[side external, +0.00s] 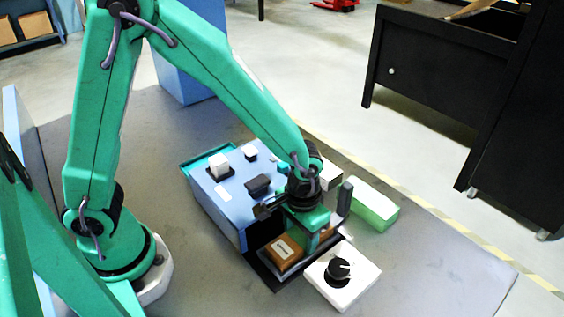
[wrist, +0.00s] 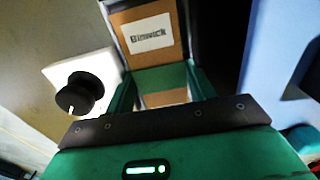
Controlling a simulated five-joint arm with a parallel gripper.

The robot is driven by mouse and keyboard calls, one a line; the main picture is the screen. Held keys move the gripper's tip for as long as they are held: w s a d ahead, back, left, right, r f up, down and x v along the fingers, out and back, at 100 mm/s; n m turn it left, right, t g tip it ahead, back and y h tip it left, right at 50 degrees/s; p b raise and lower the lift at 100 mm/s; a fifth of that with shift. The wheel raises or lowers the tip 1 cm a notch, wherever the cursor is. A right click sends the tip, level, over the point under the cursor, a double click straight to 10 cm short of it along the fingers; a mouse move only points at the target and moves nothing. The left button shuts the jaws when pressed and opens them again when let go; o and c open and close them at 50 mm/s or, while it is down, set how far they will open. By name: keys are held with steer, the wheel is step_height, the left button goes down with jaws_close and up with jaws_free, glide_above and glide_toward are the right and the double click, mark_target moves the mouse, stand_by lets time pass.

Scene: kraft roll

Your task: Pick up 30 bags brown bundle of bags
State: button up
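A brown bundle (side external: 281,249) with a white label sits in a dark tray (side external: 259,271) at the front end of the blue unit. In the wrist view the labelled brown face (wrist: 124,25) is just beyond my fingers; its print is blurred. The label does not clearly show a bag count. My gripper (side external: 316,240) is low over the tray, right beside the labelled face. In the wrist view my gripper (wrist: 162,82) has its two green fingers apart, with a green strip and brown surface between them. I cannot tell whether they press on it.
A white block with a black knob (side external: 325,284) stands close in front of the tray. The blue unit (side external: 214,197) with several raised parts is behind it. A light green box (side external: 374,206) lies to the right. The grey table is clear at the front right.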

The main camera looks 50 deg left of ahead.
mark_target(300, 237)
steer(key=shift+r, duration=0.15)
steer(key=shift+c, duration=0.4)
steer(key=shift+r, duration=0.9)
step_height(300, 237, up, 2)
steer(key=shift+r, duration=0.2)
steer(key=s+d+r, duration=0.6)
steer(key=s, duration=0.4)
steer(key=shift+r, duration=0.3)
